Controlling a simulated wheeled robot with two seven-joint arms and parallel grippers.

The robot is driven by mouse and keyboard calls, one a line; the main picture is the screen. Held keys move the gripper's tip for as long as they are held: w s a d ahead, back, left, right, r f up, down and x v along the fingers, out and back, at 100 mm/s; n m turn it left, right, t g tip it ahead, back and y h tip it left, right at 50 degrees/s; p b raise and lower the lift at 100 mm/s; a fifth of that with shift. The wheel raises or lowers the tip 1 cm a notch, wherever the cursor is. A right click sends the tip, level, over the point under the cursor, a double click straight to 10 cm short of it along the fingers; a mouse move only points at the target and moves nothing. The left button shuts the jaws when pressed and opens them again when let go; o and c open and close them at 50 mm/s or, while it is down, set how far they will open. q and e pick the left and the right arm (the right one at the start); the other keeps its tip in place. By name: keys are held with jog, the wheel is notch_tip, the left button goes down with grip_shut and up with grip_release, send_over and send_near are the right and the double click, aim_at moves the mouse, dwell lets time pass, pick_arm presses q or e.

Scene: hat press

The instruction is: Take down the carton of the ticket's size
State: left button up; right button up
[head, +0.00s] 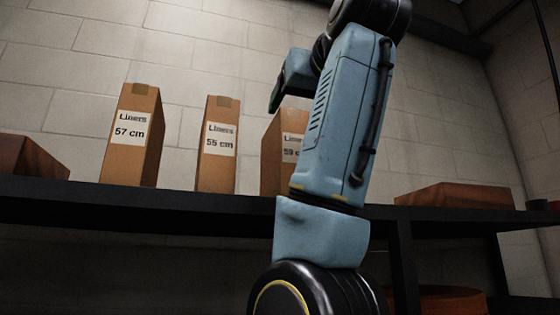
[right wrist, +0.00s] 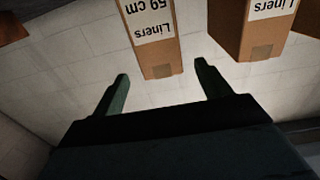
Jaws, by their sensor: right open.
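Three tall brown "Liners" cartons stand upright on a dark shelf (head: 60,200): the 57 cm carton (head: 133,160) at left, one that seems to read 55 cm (head: 217,170) in the middle, and one that seems to read 59 cm (head: 272,160) at right, partly hidden by my right arm. My right gripper (head: 276,98) is open and empty, up by the top of the right carton. In the upside-down right wrist view, this carton (right wrist: 158,55) shows beyond and between the spread fingers (right wrist: 162,85), with another carton (right wrist: 240,35) to its right. No ticket shows. My left gripper is out of view.
A low reddish-brown box (head: 30,158) lies on the shelf at far left. Another (head: 455,197) lies to the right of my arm. A pale block wall stands behind. The cartons have gaps between them.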

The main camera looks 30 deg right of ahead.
aim_at(296, 116)
jog(key=p+x, duration=0.1)
jog(key=x, duration=0.2)
jog(key=shift+w, duration=0.15)
jog(key=shift+w+d+r+p, duration=0.1)
jog(key=shift+w+r+p, duration=0.1)
jog(key=shift+w+p, duration=0.3)
jog(key=shift+w+d+r+p, duration=0.2)
jog(key=shift+w+p, duration=0.2)
jog(key=shift+w, duration=0.2)
jog(key=p+x, duration=0.1)
jog(key=x, duration=0.2)
jog(key=shift+w+f, duration=0.1)
jog(key=shift+c, duration=1)
jog(key=c, duration=1.3)
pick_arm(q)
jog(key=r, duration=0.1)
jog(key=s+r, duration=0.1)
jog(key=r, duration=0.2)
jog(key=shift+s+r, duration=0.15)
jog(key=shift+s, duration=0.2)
